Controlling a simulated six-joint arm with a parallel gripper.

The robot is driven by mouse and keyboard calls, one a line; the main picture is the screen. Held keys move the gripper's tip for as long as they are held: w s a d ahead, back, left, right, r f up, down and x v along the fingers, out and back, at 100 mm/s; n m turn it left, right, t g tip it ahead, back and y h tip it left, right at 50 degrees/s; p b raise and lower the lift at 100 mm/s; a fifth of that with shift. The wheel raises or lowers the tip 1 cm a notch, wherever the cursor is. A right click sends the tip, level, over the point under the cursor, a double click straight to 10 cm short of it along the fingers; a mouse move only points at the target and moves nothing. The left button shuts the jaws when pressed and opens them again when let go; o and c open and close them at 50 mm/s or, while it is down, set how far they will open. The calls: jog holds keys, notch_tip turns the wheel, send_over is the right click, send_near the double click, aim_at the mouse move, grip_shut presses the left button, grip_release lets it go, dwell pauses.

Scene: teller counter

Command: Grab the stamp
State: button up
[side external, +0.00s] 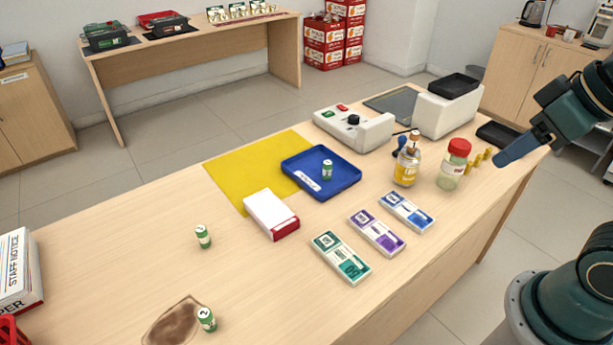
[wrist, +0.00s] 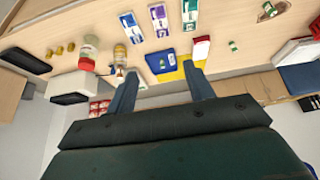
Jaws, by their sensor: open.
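No stamp stands out clearly. A small dark blue object (side external: 398,152), partly hidden behind the yellow-labelled bottle (side external: 406,170), may be the stamp, but I cannot tell. The bottle also shows in the wrist view (wrist: 120,54), with small unclear shapes by its top. My gripper (side external: 507,155) is in the air past the right end of the counter items, apart from everything. In the wrist view my gripper (wrist: 160,73) has its two blue fingers spread with nothing held between them.
A red-lidded jar (side external: 455,163) and yellow pieces (side external: 481,159) stand near my gripper. A blue tray (side external: 345,182) holds a green cylinder. Banknote packs (side external: 376,233), a white-and-red box (side external: 271,214) and a brown stain (side external: 172,322) lie leftward.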

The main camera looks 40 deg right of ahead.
jog(key=w+d+r+n+y, duration=0.1)
jog(key=w, duration=0.7)
jog(key=w+d+r+n, duration=0.1)
jog(key=w+r, duration=0.1)
jog(key=w, duration=0.6)
jog(key=w+d+f+n+t+y, duration=0.1)
jog(key=w+d+f, duration=0.25)
jog(key=w, duration=0.45)
jog(key=w+d+f+n+y, duration=0.1)
jog(key=w+d+f, duration=0.1)
jog(key=w+d, duration=0.4)
jog(key=t+y, duration=0.2)
jog(key=t, duration=0.3)
send_over(406, 138)
jog(key=shift+n, duration=0.3)
notch_tip(406, 138, down, 23)
jog(key=shift+w+a, duration=0.1)
jog(key=shift+w, duration=0.05)
jog(key=shift+d+f, duration=0.25)
jog(key=shift+f, duration=1.95)
